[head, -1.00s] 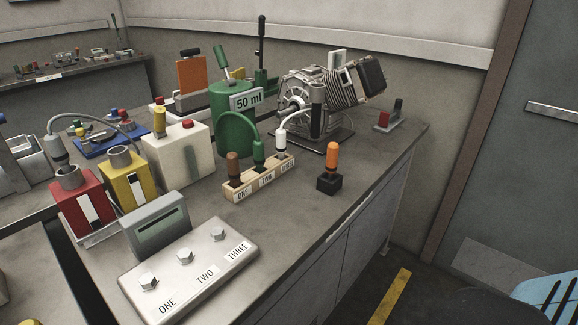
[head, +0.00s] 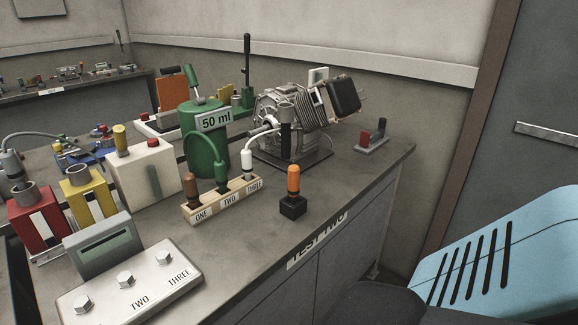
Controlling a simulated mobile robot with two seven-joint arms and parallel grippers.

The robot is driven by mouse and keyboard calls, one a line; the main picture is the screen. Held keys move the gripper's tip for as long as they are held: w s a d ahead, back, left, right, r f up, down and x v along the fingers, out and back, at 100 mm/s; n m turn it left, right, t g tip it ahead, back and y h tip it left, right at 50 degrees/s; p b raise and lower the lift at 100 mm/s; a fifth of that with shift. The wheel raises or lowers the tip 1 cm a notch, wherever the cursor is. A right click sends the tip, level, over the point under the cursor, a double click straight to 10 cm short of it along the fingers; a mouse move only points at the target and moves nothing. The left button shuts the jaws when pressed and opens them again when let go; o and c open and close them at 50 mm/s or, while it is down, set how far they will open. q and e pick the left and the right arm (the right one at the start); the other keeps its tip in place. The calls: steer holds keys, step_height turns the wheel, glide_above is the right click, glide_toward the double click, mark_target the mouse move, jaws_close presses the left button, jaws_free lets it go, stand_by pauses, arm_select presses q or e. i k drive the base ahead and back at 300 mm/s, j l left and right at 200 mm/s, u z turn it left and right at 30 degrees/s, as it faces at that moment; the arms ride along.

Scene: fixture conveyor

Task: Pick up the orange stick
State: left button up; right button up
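The orange stick (head: 293,180) stands upright in a small black block (head: 292,207) near the front edge of the workbench, right of the wooden rack. Nothing touches the stick. Neither of my grippers is in view.
The wooden rack (head: 208,212) labelled ONE, TWO, THREE holds plugs with cables. Behind it are a green 50 ml canister (head: 205,140) and an engine (head: 290,125). A button panel (head: 150,285) is at front left. Bench right of the stick is clear.

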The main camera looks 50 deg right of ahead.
mark_target(294, 171)
steer(key=k+l+u, duration=0.15)
steer(key=l, duration=0.25)
steer(key=k+l+u, duration=0.1)
steer(key=k+l, duration=0.15)
steer(key=l, duration=0.15)
steer(key=k+l, duration=0.25)
steer(key=l, duration=0.15)
steer(key=k+l, duration=0.2)
steer(key=l, duration=0.15)
steer(key=u, duration=0.05)
